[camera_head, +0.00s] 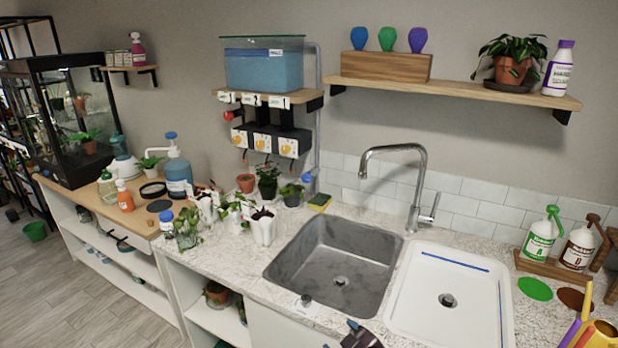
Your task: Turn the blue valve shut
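A small blue valve (308,178) shows low on the grey pipe (318,110) that runs down the wall beside the blue water tank (263,68). It is close to the wall, behind the counter plants and left of the sink. It is too small to tell how its handle is turned. I cannot make out either of my grippers. A dark object (361,337) is cut off by the bottom edge, and I cannot tell what it is.
A grey sink (335,264) and white drainer (452,297) fill the counter's middle. A tall faucet (418,185) stands behind. Potted plants (268,180) and a yellow-green sponge (320,201) sit near the valve. A red knob (228,115) is left of the tank shelf.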

